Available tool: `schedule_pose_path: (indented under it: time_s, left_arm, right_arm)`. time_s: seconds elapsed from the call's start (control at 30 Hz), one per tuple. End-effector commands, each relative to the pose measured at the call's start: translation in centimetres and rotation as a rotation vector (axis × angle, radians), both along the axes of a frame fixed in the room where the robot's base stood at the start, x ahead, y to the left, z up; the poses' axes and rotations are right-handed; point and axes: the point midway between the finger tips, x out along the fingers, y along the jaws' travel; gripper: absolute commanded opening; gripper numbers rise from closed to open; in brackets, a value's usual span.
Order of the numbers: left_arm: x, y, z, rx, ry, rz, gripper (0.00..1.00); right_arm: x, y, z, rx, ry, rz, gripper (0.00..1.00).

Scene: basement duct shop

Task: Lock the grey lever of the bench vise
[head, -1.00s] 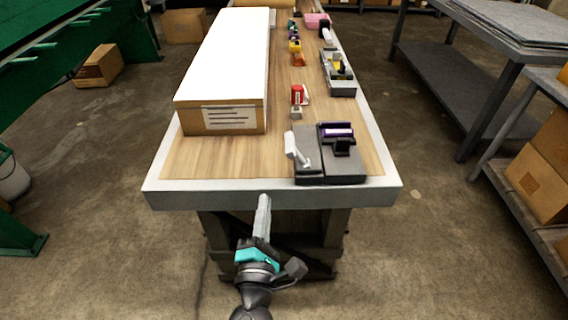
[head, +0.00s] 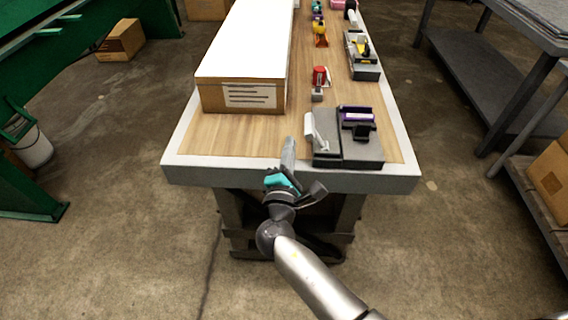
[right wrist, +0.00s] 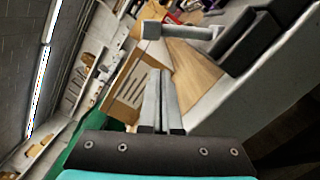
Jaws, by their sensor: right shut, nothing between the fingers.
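The bench vise (head: 348,150) is dark grey with a purple part on top and stands at the near right corner of the bench. Its light grey lever (head: 315,134) is on the vise's left side and leans up. In the right wrist view the lever (right wrist: 182,31) shows as a bar with a blocky end, beyond the fingertips, with the dark vise body (right wrist: 255,40) to its right. My right gripper (head: 289,147) is shut and empty, over the bench's near edge, left of the lever and apart from it. My left gripper is not in view.
A long white-topped cardboard box (head: 215,95) fills the bench's left side. A red item (head: 320,77) and a grey-and-yellow device (head: 362,55) stand farther back. Bare wood (head: 225,140) lies between box and vise. A grey shelf stands off to the right.

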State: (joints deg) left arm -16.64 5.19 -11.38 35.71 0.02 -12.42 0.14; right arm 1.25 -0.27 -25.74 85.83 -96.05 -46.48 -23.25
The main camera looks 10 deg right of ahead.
Motion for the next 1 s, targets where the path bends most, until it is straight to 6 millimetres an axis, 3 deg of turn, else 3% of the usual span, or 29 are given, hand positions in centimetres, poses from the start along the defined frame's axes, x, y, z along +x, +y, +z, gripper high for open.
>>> schedule_pose_path:
  time_s: [0.23,1.0]
  left_arm:
    - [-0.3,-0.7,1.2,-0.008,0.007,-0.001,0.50]
    - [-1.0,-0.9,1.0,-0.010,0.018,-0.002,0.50]
  right_arm:
    - [-0.5,-2.4,1.5,-0.002,0.002,0.000,0.00]
    - [-0.6,-2.9,1.8,0.053,-0.014,-0.001,0.00]
